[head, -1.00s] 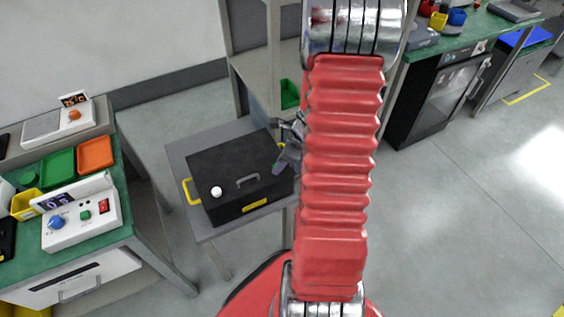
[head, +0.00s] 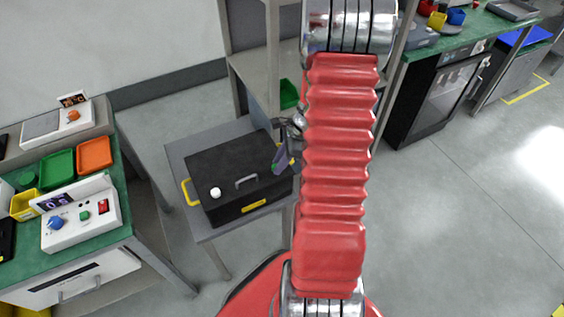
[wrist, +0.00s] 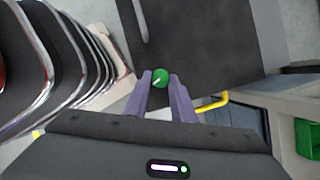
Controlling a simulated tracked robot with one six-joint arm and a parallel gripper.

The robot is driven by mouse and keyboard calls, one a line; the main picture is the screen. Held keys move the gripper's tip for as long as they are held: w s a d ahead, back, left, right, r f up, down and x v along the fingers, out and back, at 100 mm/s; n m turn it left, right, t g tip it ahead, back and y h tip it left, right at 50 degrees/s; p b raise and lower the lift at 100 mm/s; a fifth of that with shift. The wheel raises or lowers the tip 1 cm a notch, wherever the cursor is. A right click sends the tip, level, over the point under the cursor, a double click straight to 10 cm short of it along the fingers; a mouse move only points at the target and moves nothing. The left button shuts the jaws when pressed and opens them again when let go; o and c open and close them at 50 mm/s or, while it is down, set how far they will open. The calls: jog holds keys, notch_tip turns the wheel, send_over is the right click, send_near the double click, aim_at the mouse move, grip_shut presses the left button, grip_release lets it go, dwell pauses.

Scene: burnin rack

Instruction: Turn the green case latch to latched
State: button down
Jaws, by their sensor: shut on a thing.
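The black case (head: 225,170) sits on a small grey table, with a white knob (head: 215,192) at its left and a grey handle (head: 246,181) on its lid. In the wrist view the green case latch (wrist: 160,77) is a round green knob with a pale pointer line, on the dark case lid (wrist: 205,45). My gripper (wrist: 161,84) is shut on the green latch, one finger on each side. In the head view my gripper (head: 282,162) is at the right side of the case, and my red arm hides part of that area.
A yellow handle (head: 188,191) sticks out at the case's left side. A bench with a control box (head: 80,213) and coloured trays stands at the left. A shelf post (head: 272,60) rises behind the case. Open floor (head: 450,200) lies at the right.

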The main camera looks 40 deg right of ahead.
jog(key=n, duration=0.2)
jog(key=n+g+y, duration=0.1)
jog(key=shift+w+n, duration=0.2)
jog(key=shift+n, duration=0.2)
jog(key=n+g, duration=0.1)
jog(key=n, duration=0.2)
jog(key=shift+w+d+n+g, duration=0.1)
jog(key=shift+n+g, duration=0.2)
jog(key=n+g, duration=0.1)
jog(key=n, duration=0.2)
jog(key=n+g, duration=0.1)
jog(key=n, duration=0.2)
jog(key=shift+w, duration=0.2)
jog(key=c, duration=1.5)
grip_release()
jog(key=shift+w+h, duration=0.1)
jog(key=shift+h, duration=0.2)
